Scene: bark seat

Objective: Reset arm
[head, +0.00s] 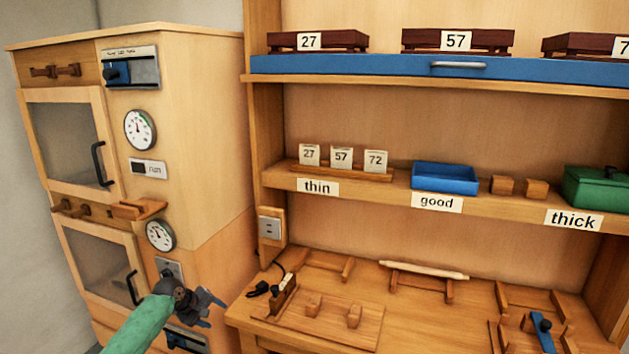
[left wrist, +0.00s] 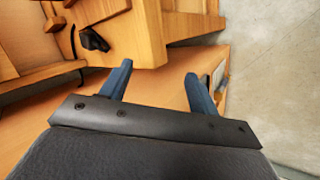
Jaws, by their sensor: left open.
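My left gripper (head: 208,306) comes in from the lower left on a green arm, in front of the wooden cabinet's lower part and left of the workbench. Its jaws are open and hold nothing. In the left wrist view its two blue-grey fingers (left wrist: 158,85) stand apart, with wooden surfaces beyond them and a grey wall or floor to the right. My right gripper is not in view.
The oven-like cabinet (head: 210,150) with dials stands at the left. The workbench (head: 425,320) holds wooden fixtures, a pale rod (head: 424,270) and a blue-handled tool (head: 543,332). A shelf above carries number cards (head: 341,158), a blue tray (head: 444,165) and a green box (head: 600,190).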

